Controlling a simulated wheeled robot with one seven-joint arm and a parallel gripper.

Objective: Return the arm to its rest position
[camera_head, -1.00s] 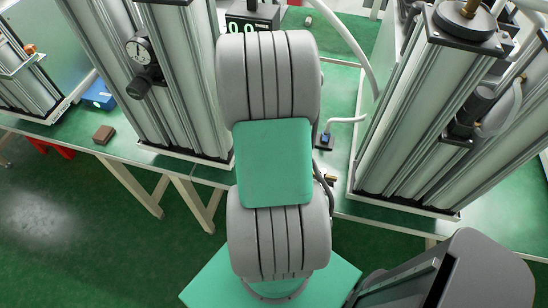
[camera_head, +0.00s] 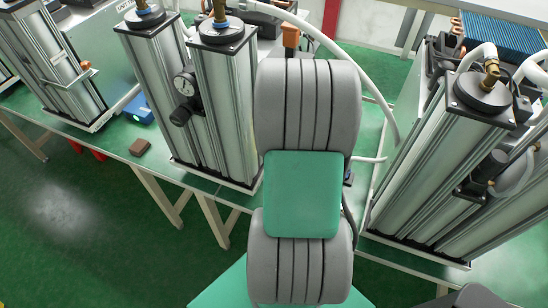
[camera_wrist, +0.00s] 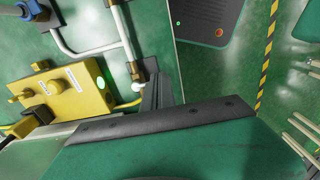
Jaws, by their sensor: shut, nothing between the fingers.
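My arm (camera_head: 303,190) stands in the middle of the head view, its grey ribbed joints joined by a green link. My gripper is out of the head view. In the wrist view my gripper (camera_wrist: 160,84) shows as narrow grey fingers beyond a dark bolted bar, shut with nothing between them. A white pipe with a brass fitting and a yellow box (camera_wrist: 65,90) with knobs and a green light appear beside the fingers to the left. I cannot tell how far apart they are.
Sieve columns (camera_head: 215,105) stand on the green table left of my arm, and more columns (camera_head: 440,165) stand to the right. A brown block (camera_head: 140,147) and a blue box (camera_head: 139,110) lie at the left. Black-and-yellow tape (camera_wrist: 266,55) crosses the floor in the wrist view.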

